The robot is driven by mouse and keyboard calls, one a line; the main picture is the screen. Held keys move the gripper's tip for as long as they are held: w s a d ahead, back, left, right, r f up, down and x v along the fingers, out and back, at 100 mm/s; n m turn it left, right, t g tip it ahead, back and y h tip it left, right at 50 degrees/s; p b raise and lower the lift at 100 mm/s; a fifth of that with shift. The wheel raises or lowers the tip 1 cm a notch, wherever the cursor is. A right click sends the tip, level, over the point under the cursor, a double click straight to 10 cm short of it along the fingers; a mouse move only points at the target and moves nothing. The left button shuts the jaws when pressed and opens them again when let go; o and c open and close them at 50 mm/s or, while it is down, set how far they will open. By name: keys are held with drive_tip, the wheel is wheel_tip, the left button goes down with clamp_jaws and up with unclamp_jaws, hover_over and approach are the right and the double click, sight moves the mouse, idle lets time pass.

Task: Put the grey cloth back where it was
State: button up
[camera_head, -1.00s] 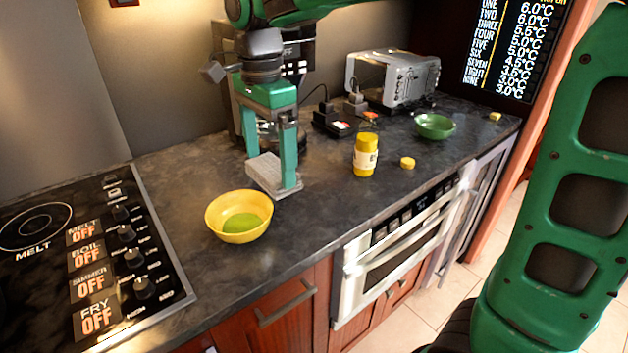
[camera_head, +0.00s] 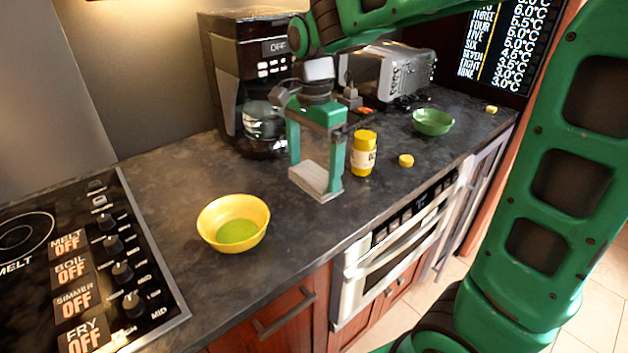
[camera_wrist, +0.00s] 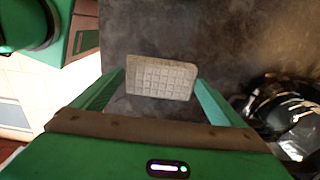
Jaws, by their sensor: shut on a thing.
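The grey cloth (camera_head: 312,180) is a small light-grey folded pad with a grid texture. My gripper (camera_head: 316,186) is shut on it, with a green finger at each end of the cloth. The gripper points down just left of the yellow jar. In the wrist view the cloth (camera_wrist: 160,78) spans between the two fingertips (camera_wrist: 160,84), above the dark counter. I cannot tell whether its underside touches the counter.
A yellow jar (camera_head: 363,154) stands close right of my gripper, its yellow lid (camera_head: 406,160) beside it. A coffee maker (camera_head: 245,80) stands behind left. A yellow bowl (camera_head: 233,222) with green contents is front left, a green bowl (camera_head: 433,121) back right. Counter between yellow bowl and gripper is clear.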

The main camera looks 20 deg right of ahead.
sight(316, 175)
drive_tip(key=shift+s+d+f, duration=0.1)
drive_tip(key=shift+d+f, duration=0.3)
drive_tip(key=shift+f, duration=1.8)
drive_tip(key=shift+f, duration=0.1)
drive_tip(key=o, duration=1.5)
drive_tip(key=shift+o, duration=0.2)
wheel_tip(316, 175, up, 12)
